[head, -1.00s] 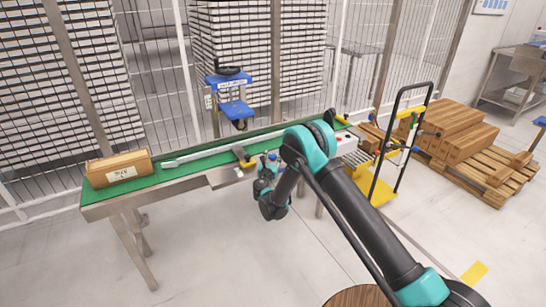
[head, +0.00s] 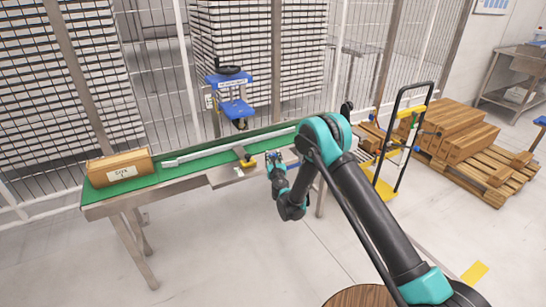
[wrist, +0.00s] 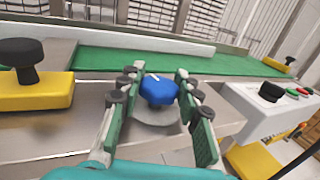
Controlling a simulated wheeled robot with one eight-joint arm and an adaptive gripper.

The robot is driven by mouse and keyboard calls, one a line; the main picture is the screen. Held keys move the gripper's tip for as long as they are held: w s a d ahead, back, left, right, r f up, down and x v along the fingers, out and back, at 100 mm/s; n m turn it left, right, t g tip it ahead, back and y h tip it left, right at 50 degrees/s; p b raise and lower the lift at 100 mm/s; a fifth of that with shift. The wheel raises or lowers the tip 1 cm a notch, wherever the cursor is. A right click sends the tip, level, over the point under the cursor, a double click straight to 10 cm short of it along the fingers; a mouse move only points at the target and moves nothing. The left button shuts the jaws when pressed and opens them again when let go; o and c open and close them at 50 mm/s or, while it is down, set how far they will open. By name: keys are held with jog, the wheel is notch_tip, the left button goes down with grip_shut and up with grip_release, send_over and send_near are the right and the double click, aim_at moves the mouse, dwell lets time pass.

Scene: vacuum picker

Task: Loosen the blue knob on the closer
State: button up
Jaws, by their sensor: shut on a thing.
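The blue knob (wrist: 158,91) is faceted, has a white mark on top and sits above a round grey base in the middle of the wrist view. My gripper (wrist: 160,75) is shut on it, with one green-padded finger at its left and one at its right. In the head view my gripper (head: 276,158) is at the front edge of the green-topped conveyor bench (head: 185,176), and the knob is mostly hidden there by the gripper.
A yellow block with a black knob (wrist: 35,85) stands left of my gripper. A white box with buttons (wrist: 270,115) is to the right. A blue machine head (head: 228,82) stands over the belt, and a carton (head: 120,168) lies at its left end. A hand cart (head: 400,140) stands farther right.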

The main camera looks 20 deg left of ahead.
jog(key=n+g+y, duration=0.1)
jog(key=n+y, duration=0.1)
jog(key=n+g+y, duration=0.1)
jog(key=g+y, duration=0.1)
jog(key=shift+w+d+n+g+y, duration=0.1)
jog(key=shift+d+n+g+y, duration=0.05)
jog(key=shift+n+g+y, duration=0.2)
jog(key=n+g+y, duration=0.3)
jog(key=g, duration=0.1)
jog(key=shift+n+g, duration=0.25)
jog(key=shift+n, duration=0.1)
jog(key=n+g+y, duration=0.1)
jog(key=n+g, duration=0.1)
jog(key=g, duration=0.1)
jog(key=n+g+y, duration=0.1)
jog(key=n+g, duration=0.1)
jog(key=g, duration=0.1)
jog(key=shift+g, duration=0.3)
jog(key=shift+n+g, duration=1.4)
jog(key=shift+g, duration=0.5)
jog(key=shift+n+g+h, duration=0.25)
jog(key=shift+n+g, duration=0.05)
jog(key=shift+g, duration=0.2)
jog(key=o, duration=1.2)
jog(key=v, duration=1.1)
jog(key=shift+d, duration=0.35)
